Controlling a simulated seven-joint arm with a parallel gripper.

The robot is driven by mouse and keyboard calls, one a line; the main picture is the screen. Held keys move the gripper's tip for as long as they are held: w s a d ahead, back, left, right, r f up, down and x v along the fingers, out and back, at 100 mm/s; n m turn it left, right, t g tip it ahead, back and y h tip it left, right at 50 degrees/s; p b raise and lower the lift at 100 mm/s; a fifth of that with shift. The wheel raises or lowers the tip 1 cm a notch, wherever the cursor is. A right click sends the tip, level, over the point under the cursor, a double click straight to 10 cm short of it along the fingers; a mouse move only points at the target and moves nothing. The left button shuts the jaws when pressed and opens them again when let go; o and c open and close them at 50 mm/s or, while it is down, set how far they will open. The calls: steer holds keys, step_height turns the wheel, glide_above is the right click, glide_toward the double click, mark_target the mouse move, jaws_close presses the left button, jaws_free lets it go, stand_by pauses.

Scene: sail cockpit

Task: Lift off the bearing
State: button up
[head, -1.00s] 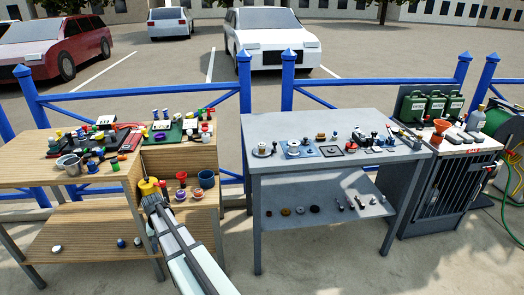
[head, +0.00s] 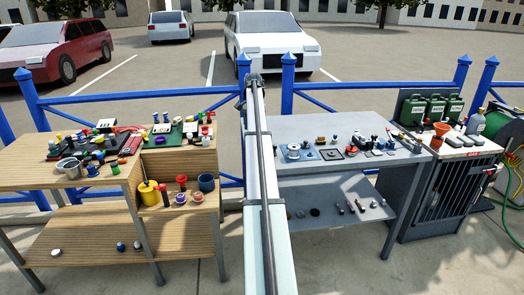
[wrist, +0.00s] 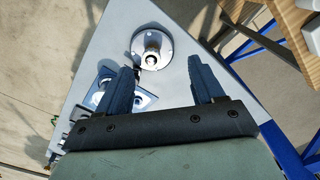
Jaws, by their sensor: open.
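In the wrist view a round metal base (wrist: 140,34) lies on the grey bench, with a short upright post and a pale ring-like part (wrist: 152,42) around it. This may be the bearing; it is too small to be sure. My gripper (wrist: 160,64) is open and empty, its two dark fingers spread, above the bench and just short of the base. In the head view my arm hides the base. A blue plate with a round metal part shows in the head view (head: 303,156); in the wrist view (wrist: 147,98) the left finger partly covers it.
The grey bench (head: 345,124) holds several small parts in a row to the right. A wooden bench (head: 30,150) with many items stands left. A blue rail (head: 130,94) runs behind. A cabinet (head: 440,190) with green cans stands right.

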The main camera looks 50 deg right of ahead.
steer(key=s+d+r, duration=0.2)
steer(key=d+r, duration=0.1)
steer(key=d, duration=0.1)
steer(key=shift+m, duration=0.4)
step_height(320, 180, down, 14)
steer(key=shift+r, duration=0.1)
steer(key=shift+c, duration=0.3)
steer(key=c, duration=1.1)
